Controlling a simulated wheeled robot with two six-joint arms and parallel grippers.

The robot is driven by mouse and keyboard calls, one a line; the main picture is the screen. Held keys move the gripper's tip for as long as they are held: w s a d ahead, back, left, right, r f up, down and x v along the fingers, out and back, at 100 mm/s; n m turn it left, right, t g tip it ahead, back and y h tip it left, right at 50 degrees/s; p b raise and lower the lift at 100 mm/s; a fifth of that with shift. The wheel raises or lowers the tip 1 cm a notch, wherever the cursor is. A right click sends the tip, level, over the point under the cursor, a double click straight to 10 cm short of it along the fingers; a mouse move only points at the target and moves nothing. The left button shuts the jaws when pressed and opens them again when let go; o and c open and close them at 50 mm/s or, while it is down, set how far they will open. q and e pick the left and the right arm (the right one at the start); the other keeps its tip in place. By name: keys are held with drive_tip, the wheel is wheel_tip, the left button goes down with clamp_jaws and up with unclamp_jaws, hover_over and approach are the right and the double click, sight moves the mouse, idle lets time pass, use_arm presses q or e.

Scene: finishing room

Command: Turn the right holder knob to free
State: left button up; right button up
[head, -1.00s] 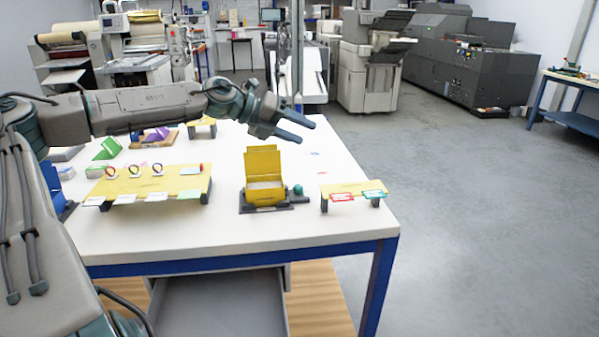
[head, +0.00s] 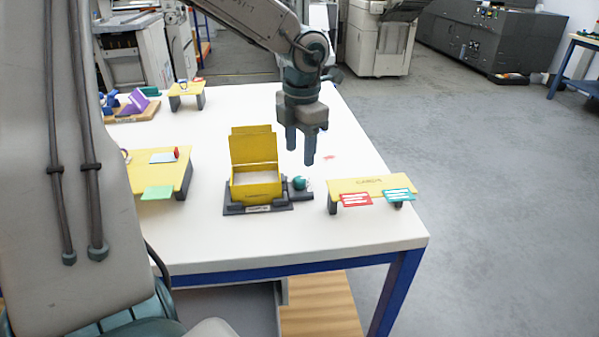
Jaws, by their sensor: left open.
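A teal knob (head: 301,183) sits on the right side of a dark grey holder (head: 285,206). The holder carries an open yellow box (head: 256,189) with its lid flap raised at the back. My left gripper (head: 300,156) points straight down above and slightly behind the knob. Its two fingers are apart with nothing between them, and they appear clear of the knob. Which setting the knob is turned to cannot be told. My right gripper is not in view.
To the right, a low yellow stand (head: 372,186) holds a red card (head: 356,199) and a teal card (head: 398,195). At left, another yellow stand (head: 176,170) is partly hidden by my arm. The white table (head: 330,245) is clear in front of the holder.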

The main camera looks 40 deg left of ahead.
sight(299, 179)
use_arm(q)
drive_tip(key=f, duration=0.6)
drive_tip(key=shift+w+a+f, duration=0.15)
drive_tip(key=shift+a+f, duration=0.05)
drive_tip(key=shift+f, duration=0.7)
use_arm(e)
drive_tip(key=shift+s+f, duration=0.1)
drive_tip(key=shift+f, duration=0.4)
use_arm(q)
drive_tip(key=c, duration=1)
